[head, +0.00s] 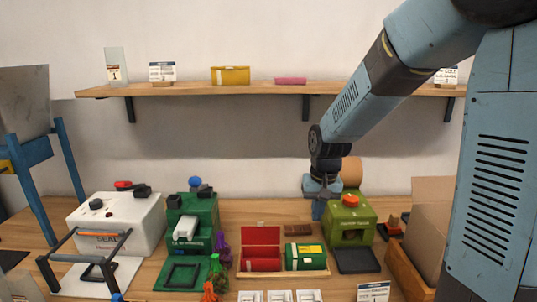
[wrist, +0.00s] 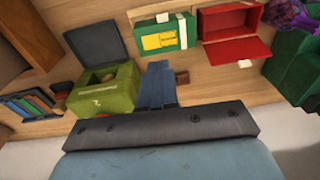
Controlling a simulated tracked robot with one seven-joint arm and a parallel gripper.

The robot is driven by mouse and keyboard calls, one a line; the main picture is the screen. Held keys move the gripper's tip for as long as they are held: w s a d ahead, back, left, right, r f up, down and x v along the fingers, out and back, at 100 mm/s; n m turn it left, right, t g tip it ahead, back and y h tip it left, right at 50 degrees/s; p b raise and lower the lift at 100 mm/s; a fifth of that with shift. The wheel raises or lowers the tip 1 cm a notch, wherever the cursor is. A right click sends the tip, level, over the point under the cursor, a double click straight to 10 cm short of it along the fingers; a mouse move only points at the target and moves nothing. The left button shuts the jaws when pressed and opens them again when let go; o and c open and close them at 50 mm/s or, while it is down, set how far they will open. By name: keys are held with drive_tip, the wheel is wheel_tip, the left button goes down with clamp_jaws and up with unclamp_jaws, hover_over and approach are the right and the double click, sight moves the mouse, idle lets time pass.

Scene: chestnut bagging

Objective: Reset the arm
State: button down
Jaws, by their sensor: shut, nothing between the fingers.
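My arm reaches in from the upper right of the head view, with my gripper (head: 318,208) pointing down at the back of the wooden table (head: 225,215). My gripper is shut and empty. In the wrist view its blue fingers (wrist: 158,86) lie together, above the table. In the head view it is just left of the green machine with the orange knob (head: 350,218); this machine also shows in the wrist view (wrist: 103,90). I cannot tell whether they touch.
A green box with a yellow label (head: 306,257) and an open red box (head: 260,238) stand in front of my gripper. A dark green machine (head: 192,222) and a white sealer (head: 115,220) stand left. A shelf (head: 200,90) hangs behind. A carton (head: 430,230) stands right.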

drive_tip(key=s+d+r+t, duration=0.2)
drive_tip(key=s+d+r, duration=0.2)
drive_tip(key=s+r, duration=0.3)
drive_tip(key=s+d+r+t, duration=0.2)
drive_tip(key=s+d+r, duration=0.3)
drive_tip(key=s+r, duration=0.3)
drive_tip(key=shift+s+d+r+t+h, duration=0.3)
drive_tip(key=shift+s+t, duration=0.1)
drive_tip(key=shift+s, duration=1.8)
